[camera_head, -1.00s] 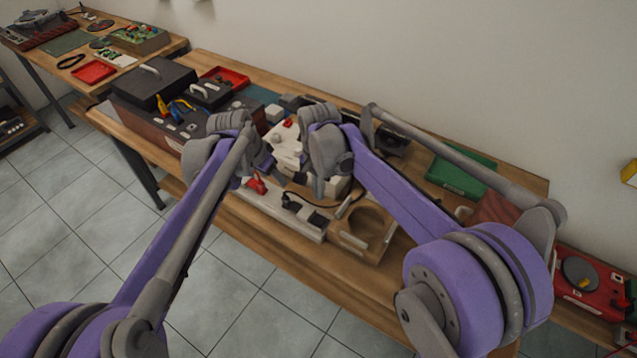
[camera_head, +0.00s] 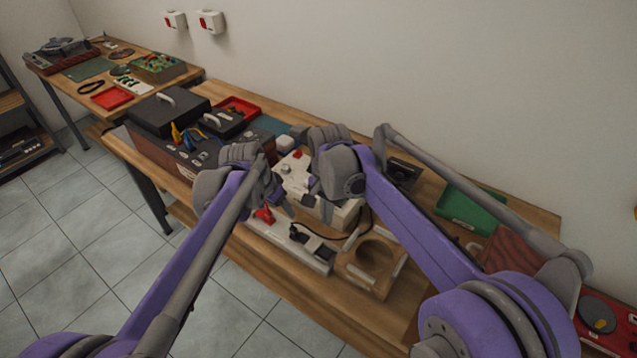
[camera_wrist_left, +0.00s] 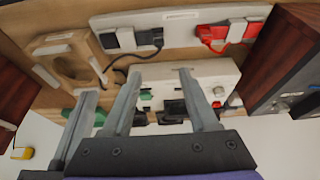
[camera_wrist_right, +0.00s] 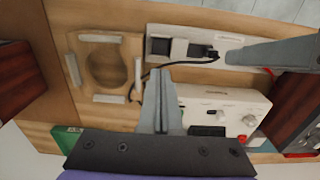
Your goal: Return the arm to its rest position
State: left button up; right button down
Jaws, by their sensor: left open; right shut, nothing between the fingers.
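In the head view both of my arms reach forward over the long wooden bench (camera_head: 330,290). My left gripper (camera_head: 279,207) hangs above the power strip (camera_head: 290,247) and beside a white device (camera_head: 343,213). In the left wrist view its fingers (camera_wrist_left: 158,80) are apart with nothing between them. My right gripper (camera_head: 320,203) is just to its right, over the white device. In the right wrist view its fingers (camera_wrist_right: 160,78) are together and empty. A grey finger, apparently my left gripper's, enters that view from the right. The two grippers are close together; contact cannot be told.
A wooden holder with a round recess (camera_head: 374,258) sits right of the strip. A black case (camera_head: 168,110), a red tray (camera_head: 240,107) and a green tray (camera_head: 468,208) share the bench. A red turntable (camera_head: 598,320) is at far right. Floor (camera_head: 70,235) at left is clear.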

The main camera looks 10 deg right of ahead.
pick_arm(q)
jog(key=shift+a, duration=0.1)
jog(key=s+a+f+n+y, duration=0.1)
jog(key=s+a+n, duration=0.2)
jog(key=s+a, duration=0.3)
jog(key=s+a+f+n+t+y, duration=0.1)
jog(key=s+a, duration=0.5)
jog(key=s, duration=0.7)
jog(key=s+a+f+n+t+y, duration=0.1)
jog(key=s+a+n, duration=0.4)
jog(key=s, duration=0.5)
jog(key=shift+a+f, duration=0.5)
jog(key=shift+f, duration=0.3)
pick_arm(e)
jog(key=s+d+f+n+t, duration=0.2)
jog(key=s+d+n, duration=0.1)
jog(key=s, duration=0.9)
jog(key=s+d+f+n+t, duration=0.2)
jog(key=s+n, duration=0.4)
jog(key=s, duration=0.6)
jog(key=shift+d+f+t, duration=0.3)
jog(key=shift+d+t, duration=0.4)
pick_arm(q)
jog(key=shift+s, duration=0.1)
